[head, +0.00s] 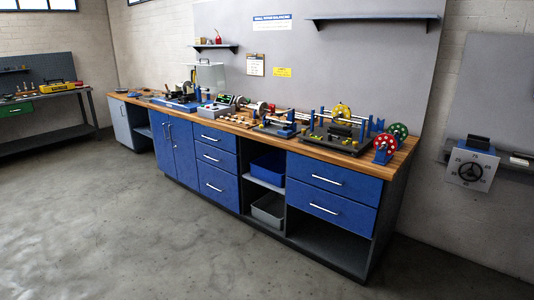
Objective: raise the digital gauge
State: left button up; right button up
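I cannot pick out the digital gauge for certain at this distance. A small box with a dark, greenish screen (225,99) stands on the workbench, left of its middle. A light grey box (208,110) is in front of it. On the right part of the bench is a dark fixture with rails and blue posts (340,133), holding a yellow wheel (341,112). Neither of my grippers is in view.
The long wooden-topped bench (405,157) with blue drawers stands against the wall. Red and green wheels (384,149) sit at its right end. A second bench (60,94) is at far left. A dial panel (471,168) is on the right. The grey floor in front is clear.

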aim_at(279, 115)
jog(key=i+u, duration=0.1)
jog(key=i, duration=2.35)
jog(key=i+z, duration=0.2)
jog(key=i, duration=0.3)
jog(key=i+j+z, duration=0.25)
jog(key=i, duration=0.2)
jog(key=i+j+z, duration=0.2)
jog(key=i, duration=0.3)
jog(key=i+j+z, duration=0.25)
jog(key=i, duration=0.2)
